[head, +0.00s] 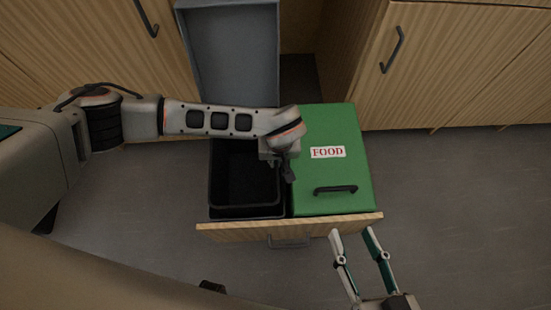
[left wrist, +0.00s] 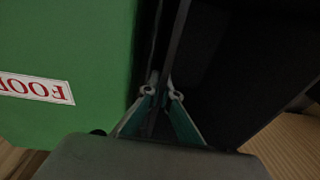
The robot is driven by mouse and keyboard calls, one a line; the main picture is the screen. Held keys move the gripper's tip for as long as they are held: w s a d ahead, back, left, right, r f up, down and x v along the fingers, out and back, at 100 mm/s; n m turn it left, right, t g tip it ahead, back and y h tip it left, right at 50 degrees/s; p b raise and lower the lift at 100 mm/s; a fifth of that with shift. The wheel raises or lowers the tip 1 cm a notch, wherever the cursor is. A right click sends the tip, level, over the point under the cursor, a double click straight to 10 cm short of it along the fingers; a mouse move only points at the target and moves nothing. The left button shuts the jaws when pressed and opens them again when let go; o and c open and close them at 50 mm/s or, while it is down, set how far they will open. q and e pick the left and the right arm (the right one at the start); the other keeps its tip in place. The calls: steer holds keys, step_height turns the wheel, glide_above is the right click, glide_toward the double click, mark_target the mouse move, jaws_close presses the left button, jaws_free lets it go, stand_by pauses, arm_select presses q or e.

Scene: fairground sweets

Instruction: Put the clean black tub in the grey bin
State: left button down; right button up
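A black tub (head: 246,187) sits inside the open grey bin (head: 247,214), at the left of the pulled-out drawer. Its dark inside fills the right of the left wrist view (left wrist: 240,70). My left gripper (head: 288,174) is at the right side of the tub, beside the green bin. In the left wrist view its fingers (left wrist: 161,88) are close together with a thin dark rim between them, which looks like the tub's. My left arm hides the tub's far edge. My right gripper (head: 357,246) is open and empty, in front of the drawer.
A green lid (head: 335,180) marked FOOD, with a black handle, closes the bin on the right. A grey lid or panel (head: 234,55) stands raised behind the grey bin. The wooden drawer front (head: 340,225) borders the near side. Bare floor lies around it.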

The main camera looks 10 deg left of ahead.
arm_select(q)
steer(key=shift+f, duration=0.4)
arm_select(e)
steer(key=shift+s+f, duration=0.1)
arm_select(q)
steer(key=c, duration=2.6)
jaws_free()
steer(key=shift+o, duration=0.2)
steer(key=shift+r, duration=0.3)
step_height(320, 180, up, 12)
steer(key=s+d+p, duration=0.1)
steer(key=p, duration=0.3)
steer(key=shift+s+r, duration=0.15)
steer(key=shift+r, duration=0.1)
arm_select(e)
steer(key=d, duration=0.1)
steer(key=d+n, duration=0.1)
steer(key=d+f+n+h, duration=0.1)
steer(key=d, duration=0.1)
steer(key=shift+s+d+g, duration=0.1)
steer(key=shift+s+g, duration=0.1)
steer(key=shift+g, duration=0.1)
steer(key=shift+f, duration=0.15)
